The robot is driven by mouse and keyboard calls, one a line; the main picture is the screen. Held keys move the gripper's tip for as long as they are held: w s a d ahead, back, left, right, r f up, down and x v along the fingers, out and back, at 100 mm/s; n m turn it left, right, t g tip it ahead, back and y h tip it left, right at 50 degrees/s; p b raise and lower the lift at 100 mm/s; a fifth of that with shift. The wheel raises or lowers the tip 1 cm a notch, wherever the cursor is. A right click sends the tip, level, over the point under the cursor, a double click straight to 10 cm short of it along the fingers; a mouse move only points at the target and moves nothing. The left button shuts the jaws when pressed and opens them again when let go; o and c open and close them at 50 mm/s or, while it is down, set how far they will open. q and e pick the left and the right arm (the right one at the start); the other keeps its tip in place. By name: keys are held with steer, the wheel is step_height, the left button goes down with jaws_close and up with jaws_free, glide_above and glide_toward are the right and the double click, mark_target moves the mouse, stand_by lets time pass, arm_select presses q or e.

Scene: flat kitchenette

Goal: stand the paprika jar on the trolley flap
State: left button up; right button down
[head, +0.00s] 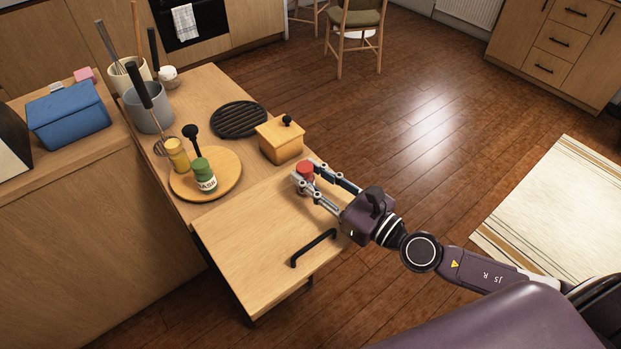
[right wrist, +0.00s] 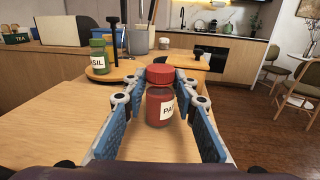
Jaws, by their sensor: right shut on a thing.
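The paprika jar (head: 305,168) has a red lid. The right wrist view shows its red body and white label (right wrist: 160,105), upright between the fingers. My right gripper (head: 307,174) is shut on it, one finger on each side. The trolley flap (head: 250,230) is the pale wooden leaf at the trolley's near end, spread out level. The jar is over the flap's far right part, close to the wooden box. I cannot tell whether its base touches the wood. My left gripper is not in view.
A wooden box with a black knob (head: 281,140) stands just beyond the jar. A round board (head: 226,185) carries a green basil jar (head: 203,177) and a yellow-topped jar (head: 177,155). A black handle (head: 313,248) is on the flap. The flap's middle is clear.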

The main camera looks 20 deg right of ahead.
steer(key=shift+r, duration=0.1)
steer(key=c, duration=1.5)
jaws_free()
steer(key=shift+c, duration=0.2)
steer(key=b+v, duration=0.2)
steer(key=v, duration=0.2)
steer(key=b+v, duration=0.2)
steer(key=v, duration=0.2)
steer(key=shift+f, duration=0.2)
steer(key=shift+s+d+r+b, duration=0.1)
steer(key=shift+s+d+b, duration=0.1)
steer(key=shift+s+b, duration=0.3)
steer(key=shift+s+d+p, duration=0.3)
steer(key=shift+s+p, duration=0.05)
steer(key=shift+s, duration=0.05)
steer(key=shift+v, duration=1)
steer(key=shift+r, duration=0.15)
